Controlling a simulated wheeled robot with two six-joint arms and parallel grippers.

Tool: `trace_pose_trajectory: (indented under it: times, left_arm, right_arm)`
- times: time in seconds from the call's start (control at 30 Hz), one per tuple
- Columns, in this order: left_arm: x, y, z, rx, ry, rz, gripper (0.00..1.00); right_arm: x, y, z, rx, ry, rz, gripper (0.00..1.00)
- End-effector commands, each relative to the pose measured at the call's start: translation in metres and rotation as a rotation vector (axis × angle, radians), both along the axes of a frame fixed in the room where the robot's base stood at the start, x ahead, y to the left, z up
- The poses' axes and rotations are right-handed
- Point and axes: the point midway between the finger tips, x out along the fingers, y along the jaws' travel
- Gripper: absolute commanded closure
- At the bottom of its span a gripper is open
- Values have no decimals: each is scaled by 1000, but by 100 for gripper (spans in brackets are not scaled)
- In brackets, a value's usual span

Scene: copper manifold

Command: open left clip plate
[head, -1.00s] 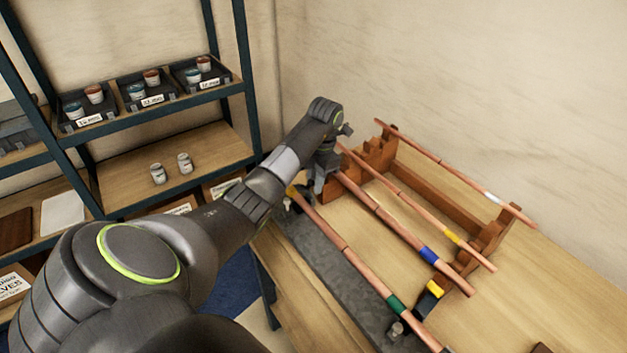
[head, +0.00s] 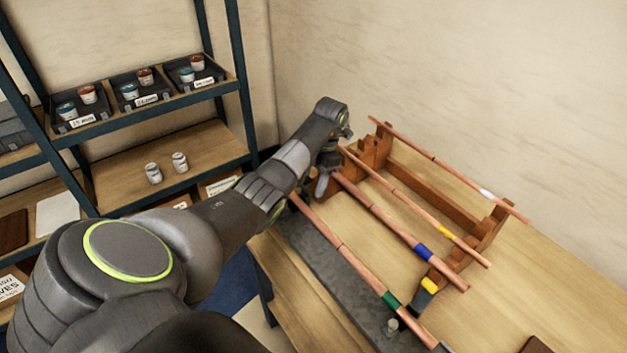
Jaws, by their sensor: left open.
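My left gripper (head: 322,184) is open, beside the far left end of the copper pipes, just above the grey metal bar (head: 318,245). A copper pipe with a green band (head: 340,241) runs along the bar. The left clip plate is hidden behind my left arm and gripper, so I cannot tell its state or whether I touch it. Another clip with a yellow top (head: 428,286) stands at the near end, next to the blue-banded pipe (head: 388,226). My right gripper is not in view.
A wooden rack (head: 430,184) holds more copper pipes, with yellow and white bands. A shelf unit (head: 170,105) with trays of small jars stands at the left.

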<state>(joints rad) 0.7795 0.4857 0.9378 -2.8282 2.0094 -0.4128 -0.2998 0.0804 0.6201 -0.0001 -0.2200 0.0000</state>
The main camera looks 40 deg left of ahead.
Motion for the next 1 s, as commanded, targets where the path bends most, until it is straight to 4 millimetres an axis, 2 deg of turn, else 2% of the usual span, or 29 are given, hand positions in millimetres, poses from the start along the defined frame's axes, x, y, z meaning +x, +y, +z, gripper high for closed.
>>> trace_pose_trajectory:
  times: [0.23, 0.8, 1.0]
  left_arm:
    - [1, 0, 6, 1, -1, 1, 49]
    - [13, -3, 51, 1, -1, 1, 49]
    - [16, -4, 60, 2, -2, 0, 49]
  right_arm:
    - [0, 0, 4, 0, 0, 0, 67]
    - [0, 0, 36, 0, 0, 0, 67]
    - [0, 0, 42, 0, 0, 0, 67]
